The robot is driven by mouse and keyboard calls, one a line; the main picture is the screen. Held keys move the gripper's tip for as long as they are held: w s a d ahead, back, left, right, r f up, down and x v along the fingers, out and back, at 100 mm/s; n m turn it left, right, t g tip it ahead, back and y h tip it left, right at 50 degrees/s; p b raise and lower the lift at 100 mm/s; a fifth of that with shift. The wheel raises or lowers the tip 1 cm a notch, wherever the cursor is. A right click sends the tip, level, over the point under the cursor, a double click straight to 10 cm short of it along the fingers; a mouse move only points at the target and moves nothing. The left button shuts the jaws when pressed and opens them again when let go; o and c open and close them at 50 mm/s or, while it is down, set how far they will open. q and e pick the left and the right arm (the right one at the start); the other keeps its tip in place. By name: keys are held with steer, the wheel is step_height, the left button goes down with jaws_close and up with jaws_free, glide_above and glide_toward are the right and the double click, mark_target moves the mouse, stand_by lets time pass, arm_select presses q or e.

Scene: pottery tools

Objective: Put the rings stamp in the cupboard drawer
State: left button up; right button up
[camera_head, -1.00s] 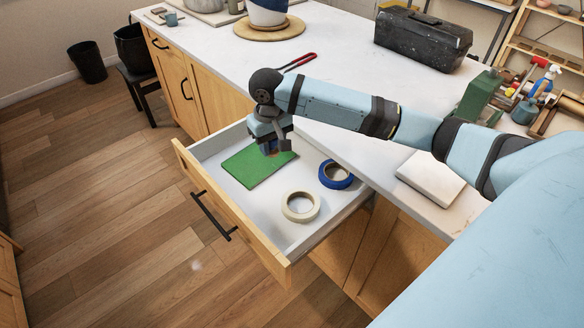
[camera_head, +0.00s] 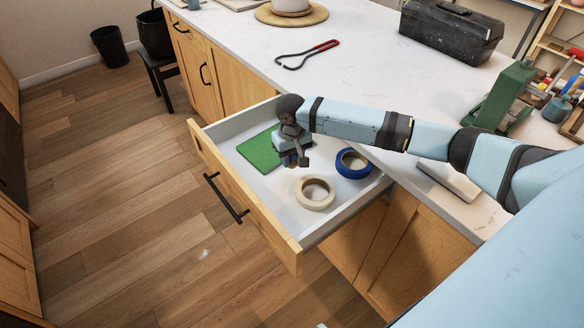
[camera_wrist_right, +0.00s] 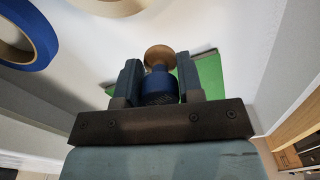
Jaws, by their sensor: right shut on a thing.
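The cupboard drawer (camera_head: 238,203) is pulled out, with a white inside and a wooden front with a black handle. My right gripper (camera_head: 291,160) is inside or just above the drawer. In the right wrist view my right gripper (camera_wrist_right: 159,85) is shut on the rings stamp (camera_wrist_right: 159,62), a small piece with a dark blue body and a brown round end. The stamp points toward the drawer floor, near the green mat (camera_head: 261,150). Whether it touches the floor I cannot tell. My left gripper is not in view.
A cream tape roll (camera_head: 315,193) and a blue tape roll (camera_head: 353,163) lie in the drawer. On the white counter (camera_head: 360,80) are a black toolbox (camera_head: 450,32), a red-handled tool (camera_head: 310,54), a green device (camera_head: 497,95) and a pale slab (camera_head: 449,181).

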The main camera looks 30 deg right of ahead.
mark_target(292, 163)
step_height(292, 163, down, 4)
steer(key=shift+f, duration=0.15)
stand_by(0.3)
steer(key=o, duration=0.9)
step_height(292, 163, up, 11)
steer(key=shift+r+p, duration=0.1)
steer(key=shift+p, duration=0.25)
steer(key=shift+r, duration=0.45)
